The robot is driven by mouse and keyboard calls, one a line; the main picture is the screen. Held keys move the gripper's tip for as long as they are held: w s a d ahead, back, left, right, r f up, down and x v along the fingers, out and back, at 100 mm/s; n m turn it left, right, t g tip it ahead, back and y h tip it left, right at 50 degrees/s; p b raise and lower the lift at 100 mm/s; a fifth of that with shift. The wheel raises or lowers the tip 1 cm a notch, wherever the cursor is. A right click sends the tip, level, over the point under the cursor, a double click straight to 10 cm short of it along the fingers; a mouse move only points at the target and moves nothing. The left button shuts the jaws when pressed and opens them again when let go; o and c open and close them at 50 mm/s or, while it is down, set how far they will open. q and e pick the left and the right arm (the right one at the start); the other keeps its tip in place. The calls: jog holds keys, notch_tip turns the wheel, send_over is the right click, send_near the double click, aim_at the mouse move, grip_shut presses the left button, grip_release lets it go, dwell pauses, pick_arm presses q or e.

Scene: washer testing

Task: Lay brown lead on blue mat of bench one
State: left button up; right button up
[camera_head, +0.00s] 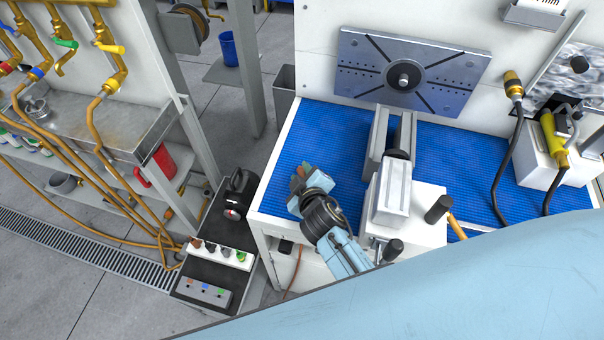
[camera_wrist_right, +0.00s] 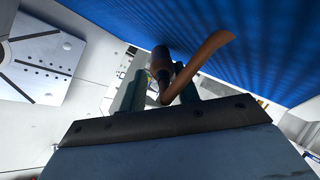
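The blue mat (camera_head: 325,135) covers the white bench top. My right gripper (camera_head: 303,183) is over the mat's left front part, left of the grey vise. It is shut on the brown lead (camera_head: 298,171). In the right wrist view, the brown lead (camera_wrist_right: 205,62) sticks out from between the dark fingertips (camera_wrist_right: 162,92), with a thicker brown end beside a curved strip. The blue mat (camera_wrist_right: 240,35) fills the upper right there, close to the lead; whether they touch cannot be told. My left gripper is not in view.
The grey vise (camera_head: 392,185) stands right of my gripper. A slotted metal plate (camera_head: 408,68) is at the back of the bench. A yellow-handled tool (camera_head: 553,140) and black cables are at the right. A dark cart (camera_head: 215,250) stands left of the bench. Bare mat lies behind my gripper.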

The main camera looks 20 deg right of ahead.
jog(key=o, duration=0.3)
jog(key=shift+s, duration=0.1)
jog(key=v, duration=1.3)
jog(key=shift+p, duration=0.4)
jog(key=shift+s+r, duration=0.1)
jog(key=shift+s, duration=0.05)
